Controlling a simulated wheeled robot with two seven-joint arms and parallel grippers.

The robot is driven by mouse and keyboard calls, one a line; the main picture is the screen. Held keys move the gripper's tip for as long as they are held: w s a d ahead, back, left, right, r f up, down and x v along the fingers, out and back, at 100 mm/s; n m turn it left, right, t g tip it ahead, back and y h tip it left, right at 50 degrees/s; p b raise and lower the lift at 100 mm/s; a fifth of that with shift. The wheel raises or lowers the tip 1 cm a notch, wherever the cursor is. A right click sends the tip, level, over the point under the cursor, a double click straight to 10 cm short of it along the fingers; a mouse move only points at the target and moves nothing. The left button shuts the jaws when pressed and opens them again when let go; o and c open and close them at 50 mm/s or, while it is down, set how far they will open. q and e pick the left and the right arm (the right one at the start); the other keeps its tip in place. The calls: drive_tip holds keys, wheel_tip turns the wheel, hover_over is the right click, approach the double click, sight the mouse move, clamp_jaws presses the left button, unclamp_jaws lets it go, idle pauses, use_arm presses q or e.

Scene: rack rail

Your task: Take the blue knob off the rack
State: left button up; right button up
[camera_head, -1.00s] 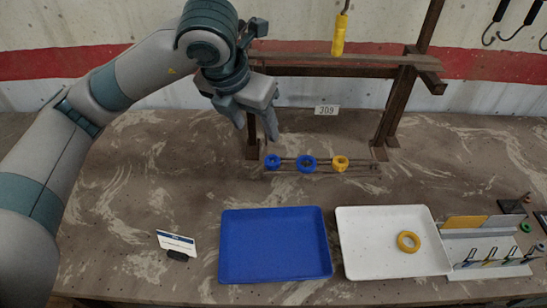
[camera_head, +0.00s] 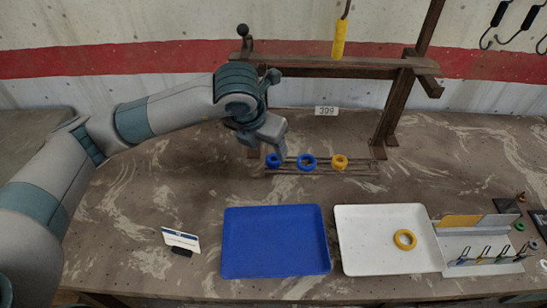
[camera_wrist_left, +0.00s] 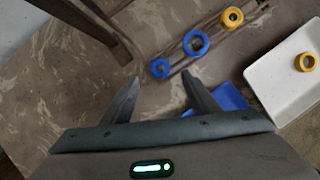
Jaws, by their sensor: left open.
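A small blue ring-shaped knob (camera_head: 270,161) sits at the left end of the low rail rack (camera_head: 360,172). A larger blue ring (camera_head: 298,163) is to its right, then a yellow ring (camera_head: 340,159). My left gripper (camera_head: 279,153) is at the small blue knob, pointing down, and partly covers it. In the left wrist view the open, empty fingers (camera_wrist_left: 161,76) straddle the small blue knob (camera_wrist_left: 153,68) in the picture. I cannot tell whether the tips touch it. The larger blue ring (camera_wrist_left: 185,45) lies beyond. My right gripper is not in view.
A blue tray (camera_head: 275,270) and a white tray (camera_head: 350,265) holding a yellow ring (camera_head: 397,238) stand in front. A dark frame (camera_head: 385,125) rises behind the rack, with a hanging yellow handle (camera_head: 339,38). A small card stand (camera_head: 180,240) is left of the blue tray.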

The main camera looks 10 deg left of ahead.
sight(273, 160)
use_arm(q)
drive_tip(key=shift+w+f, duration=0.15)
drive_tip(key=shift+f, duration=0.2)
drive_tip(key=p+x, duration=0.1)
drive_tip(key=x, duration=0.3)
drive_tip(key=shift+w+d+f+p, duration=0.1)
drive_tip(key=shift+w+f+p, duration=0.05)
drive_tip(key=shift+f+p, duration=0.15)
drive_tip(key=shift+w+f, duration=0.2)
drive_tip(key=shift+f, duration=0.35)
drive_tip(key=c, duration=1.1)
